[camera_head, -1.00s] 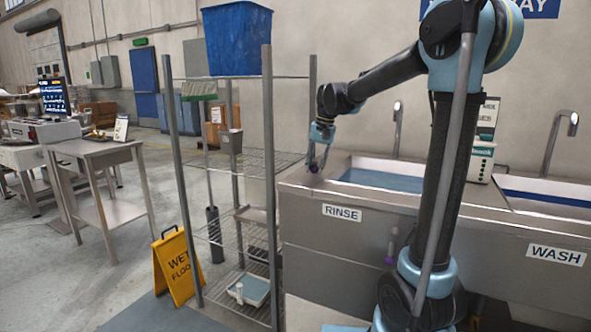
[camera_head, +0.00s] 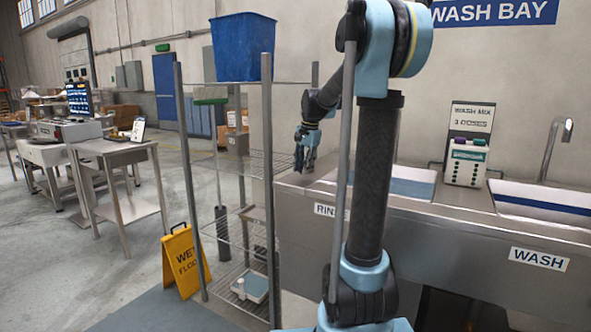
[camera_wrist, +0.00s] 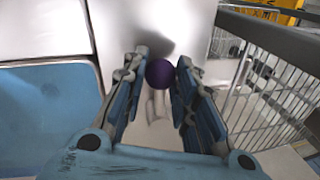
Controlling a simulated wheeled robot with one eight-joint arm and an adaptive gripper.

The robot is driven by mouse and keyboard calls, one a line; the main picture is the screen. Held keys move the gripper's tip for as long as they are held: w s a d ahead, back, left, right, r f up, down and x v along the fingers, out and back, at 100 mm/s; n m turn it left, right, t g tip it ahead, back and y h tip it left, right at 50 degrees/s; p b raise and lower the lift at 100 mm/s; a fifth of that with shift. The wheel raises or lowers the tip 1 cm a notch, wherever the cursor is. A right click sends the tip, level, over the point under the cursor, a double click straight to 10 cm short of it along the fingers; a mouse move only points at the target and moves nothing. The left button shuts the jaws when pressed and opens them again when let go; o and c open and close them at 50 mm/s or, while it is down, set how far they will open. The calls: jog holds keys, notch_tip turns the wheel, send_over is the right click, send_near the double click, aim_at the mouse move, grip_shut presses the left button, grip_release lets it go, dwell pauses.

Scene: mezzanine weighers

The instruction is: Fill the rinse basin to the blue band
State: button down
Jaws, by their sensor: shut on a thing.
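The rinse basin (camera_head: 420,208) is a steel sink behind my arm, holding blue water (camera_head: 408,187). Part of it and its tap are hidden by my arm. I cannot make out a blue band on its wall. My gripper (camera_head: 304,160) is over the basin's left end, near the rack. In the wrist view, my gripper (camera_wrist: 160,80) is shut on a small round purple knob (camera_wrist: 160,72) that sits between its fingertips, above a pale steel surface. Blue water also shows to the left in the wrist view (camera_wrist: 45,115).
A wire rack (camera_head: 190,170) with a blue tub (camera_head: 242,48) on top stands just left of my gripper. A yellow wet-floor sign (camera_head: 184,262) is at its foot. The wash basin (camera_head: 520,190) and a dispenser (camera_head: 466,163) are to the right.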

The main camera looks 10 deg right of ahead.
dwell(0.5)
jog(key=c, duration=1.3)
grip_release()
jog(key=shift+r, duration=0.1)
jog(key=r, duration=0.3)
jog(key=s+d+r, duration=0.1)
jog(key=r, duration=0.7)
jog(key=shift+s+d+r, duration=0.2)
jog(key=shift+s+r, duration=0.05)
jog(key=s+d+f+n, duration=0.1)
jog(key=s+f+n, duration=0.2)
jog(key=s+f, duration=0.7)
jog(key=s+d+f+n+h, duration=0.1)
jog(key=s+f+n, duration=0.2)
jog(key=s+f, duration=0.7)
jog(key=s+d+f+n, duration=0.1)
jog(key=s+f+n, duration=0.2)
jog(key=s+f, duration=0.7)
jog(key=shift+s+d+f+n+t+h, duration=0.1)
jog(key=shift+s+d+n+t+h, duration=0.1)
jog(key=shift+s, duration=0.8)
jog(key=shift+s+d+f+n+t+h, duration=0.1)
jog(key=shift+s+d+n, duration=0.1)
jog(key=shift+s, duration=0.8)
